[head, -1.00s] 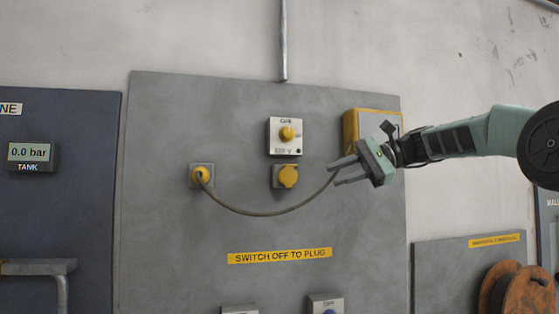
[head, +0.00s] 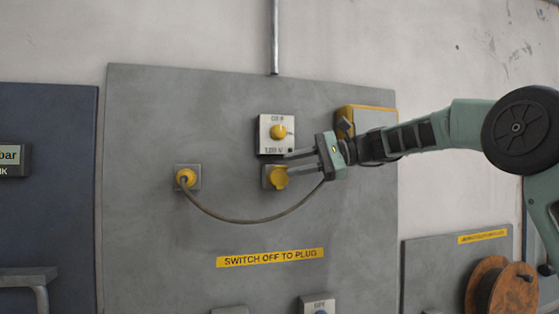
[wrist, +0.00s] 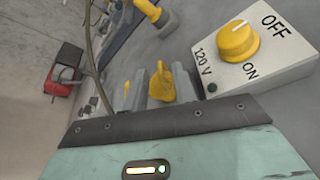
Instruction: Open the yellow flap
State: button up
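The yellow flap (head: 279,179) covers the front of a grey socket box on the panel, below a white switch box with a yellow knob (head: 278,132). My gripper (head: 286,164) reaches in from the right. Its two fingers are apart, with their tips at the flap's upper right edge; the lower finger overlaps the flap in the head view. In the wrist view the flap (wrist: 161,83) shows between the two grey fingertips (wrist: 163,90). I cannot tell whether either finger touches it. The socket behind the flap is hidden.
A yellow plug (head: 186,178) sits in a socket to the left; its cable (head: 240,220) hangs in a curve toward my gripper and passes behind it. A yellow-edged box (head: 366,115) is behind my wrist. The label (head: 270,257) below lies on bare panel.

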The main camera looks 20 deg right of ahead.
aim_at(279, 167)
jog(key=shift+p+x, duration=0.6)
jog(key=shift+x, duration=1.6)
grip_shut()
jog(key=shift+d+f+b, duration=0.1)
jog(key=shift+f+b, duration=0.15)
jog(key=shift+b, duration=0.3)
